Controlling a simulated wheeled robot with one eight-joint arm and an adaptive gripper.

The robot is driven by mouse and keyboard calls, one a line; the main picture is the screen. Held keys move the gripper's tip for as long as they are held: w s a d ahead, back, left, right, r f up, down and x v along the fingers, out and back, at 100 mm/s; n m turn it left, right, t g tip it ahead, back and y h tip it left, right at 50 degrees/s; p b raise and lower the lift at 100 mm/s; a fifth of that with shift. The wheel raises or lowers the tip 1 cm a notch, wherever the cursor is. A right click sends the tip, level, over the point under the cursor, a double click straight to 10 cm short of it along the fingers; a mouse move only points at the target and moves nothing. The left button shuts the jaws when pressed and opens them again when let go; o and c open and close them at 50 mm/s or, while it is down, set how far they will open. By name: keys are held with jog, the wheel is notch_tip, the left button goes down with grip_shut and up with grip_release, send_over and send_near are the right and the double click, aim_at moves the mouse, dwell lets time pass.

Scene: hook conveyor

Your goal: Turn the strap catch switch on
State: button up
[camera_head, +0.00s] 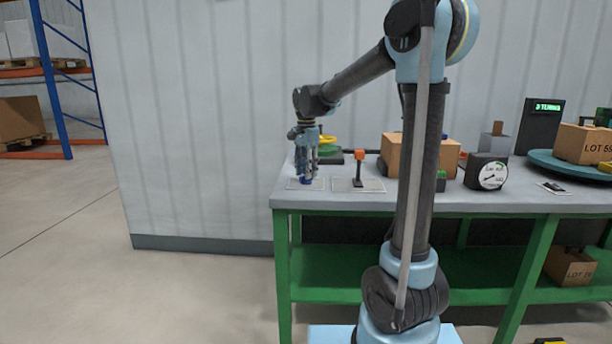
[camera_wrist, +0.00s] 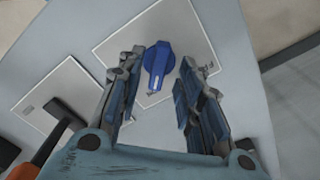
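A blue rotary knob (camera_wrist: 158,67) with a pale pointer line stands on a white plate (camera_wrist: 118,45) in the wrist view. The plate's lettering is partly covered, so I cannot read which switch it is. My gripper (camera_wrist: 163,62) is open, with one finger on each side of the knob; I cannot tell whether either touches it. In the head view my gripper (camera_head: 306,165) points down over the knob (camera_head: 305,181) at the table's left end. A lever with an orange top (camera_head: 359,156) stands on another plate (camera_head: 343,186) to the right; its handle (camera_wrist: 48,145) shows in the wrist view.
The grey tabletop (camera_head: 450,201) has green legs. A cardboard box (camera_head: 391,152), a dial gauge (camera_head: 487,172) and a blue turntable (camera_head: 560,169) lie farther right. The floor left of the table is clear.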

notch_tip(320, 180, up, 10)
jog(key=shift+r, duration=0.15)
dwell(0.3)
jog(key=s+d+f+n+t, duration=0.1)
jog(key=s+d+f+n, duration=0.3)
jog(key=s+d+f, duration=0.65)
jog(key=s+d+f+n+t, duration=0.1)
jog(key=s+d+f+n, duration=0.2)
jog(key=s+d+f, duration=0.7)
jog(key=s+f+n, duration=0.2)
jog(key=s+f, duration=0.3)
jog(key=s, duration=0.6)
jog(key=shift+s+d+f+n, duration=0.25)
jog(key=shift+s+d+n, duration=0.05)
jog(key=shift+d+n, duration=0.15)
jog(key=shift+w+f, duration=0.2)
jog(key=shift+w, duration=0.3)
